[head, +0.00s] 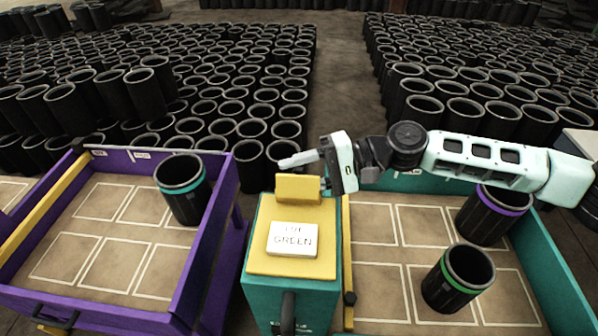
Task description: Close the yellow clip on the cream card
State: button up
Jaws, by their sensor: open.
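The cream card (293,239) lies on the yellow top plate of a teal stand, with "GREEN" printed under a shorter line that I cannot read surely. The yellow clip (298,189) stands up as a block at the far edge of that plate, behind the card. It appears raised, not pressed down over the card. My gripper (303,169) is open, reaching in from the right. One pale finger extends left above and behind the clip; the other is mostly hidden near the clip's right end. I cannot tell whether either touches it.
A purple-sided tray (205,254) at left holds a black sleeve with a teal band (182,188). A teal-sided tray (553,270) at right holds a purple-banded sleeve (484,226) and a green-banded sleeve (450,285). Many black sleeves stand behind, with an aisle between.

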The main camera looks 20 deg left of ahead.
jog(key=c, duration=1)
